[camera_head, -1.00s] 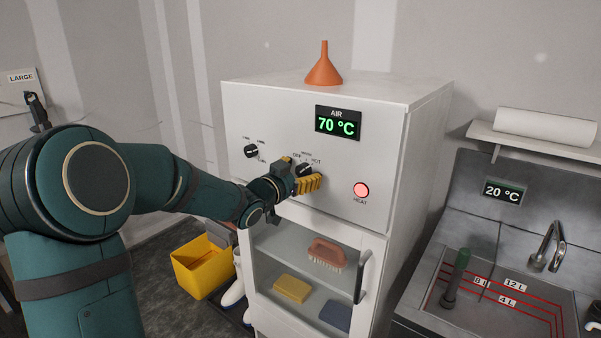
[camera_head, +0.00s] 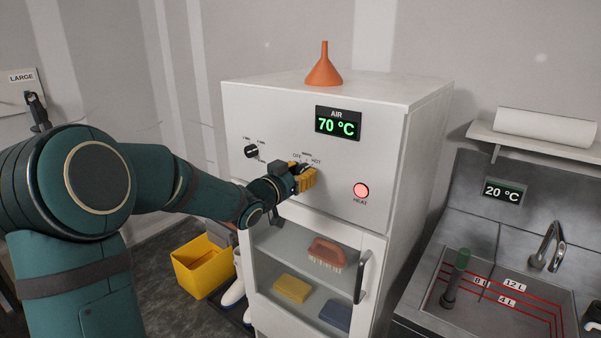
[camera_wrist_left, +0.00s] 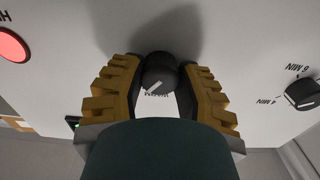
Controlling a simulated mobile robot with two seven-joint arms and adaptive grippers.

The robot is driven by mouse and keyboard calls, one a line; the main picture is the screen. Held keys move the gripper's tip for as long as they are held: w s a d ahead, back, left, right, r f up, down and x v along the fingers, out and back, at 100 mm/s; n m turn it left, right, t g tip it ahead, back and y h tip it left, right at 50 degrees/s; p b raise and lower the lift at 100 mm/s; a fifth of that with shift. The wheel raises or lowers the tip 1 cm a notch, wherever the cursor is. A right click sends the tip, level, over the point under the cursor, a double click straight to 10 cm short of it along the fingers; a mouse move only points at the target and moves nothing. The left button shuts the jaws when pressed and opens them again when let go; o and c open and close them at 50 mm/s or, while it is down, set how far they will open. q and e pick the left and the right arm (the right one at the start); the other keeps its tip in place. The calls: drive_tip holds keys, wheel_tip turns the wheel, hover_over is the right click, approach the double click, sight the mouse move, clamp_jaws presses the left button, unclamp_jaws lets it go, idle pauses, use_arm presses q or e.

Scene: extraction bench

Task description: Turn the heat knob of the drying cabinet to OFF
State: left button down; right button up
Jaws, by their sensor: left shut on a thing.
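The drying cabinet (camera_head: 290,112) is white, with a green 70 °C air display (camera_head: 338,123) and a lit red heat lamp (camera_head: 361,190). The heat knob (camera_wrist_left: 158,72) is dark and round, under the labels OFF, WARM and HOT. My left gripper (camera_head: 305,177) is at the knob with its yellow fingers shut on it; they hide most of it in the head view. In the upside-down wrist view the knob's white line points lower left, to the HOT side of the WARM label (camera_wrist_left: 153,95). My right gripper is not in view.
A second knob (camera_head: 251,151), the timer, is left of my gripper. An orange funnel (camera_head: 323,70) stands on top of the cabinet. Below is a glass door with a dark handle (camera_head: 362,277). A sink (camera_head: 510,285) is at right, a yellow bin (camera_head: 200,266) at lower left.

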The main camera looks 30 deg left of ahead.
use_arm(q)
drive_tip(key=n+p, duration=0.1)
drive_tip(key=n, duration=0.3)
drive_tip(key=shift+r, duration=0.15)
drive_tip(key=n+p, duration=0.1)
drive_tip(key=n, duration=0.4)
drive_tip(key=shift+p, duration=0.35)
drive_tip(key=n+p, duration=0.1)
drive_tip(key=n, duration=0.2)
drive_tip(key=shift+a+n, duration=0.1)
drive_tip(key=shift+n, duration=0.2)
drive_tip(key=shift+n+p, duration=1.05)
drive_tip(key=shift+n, duration=0.75)
drive_tip(key=c, duration=0.6)
unclamp_jaws()
drive_tip(key=shift+o, duration=0.2)
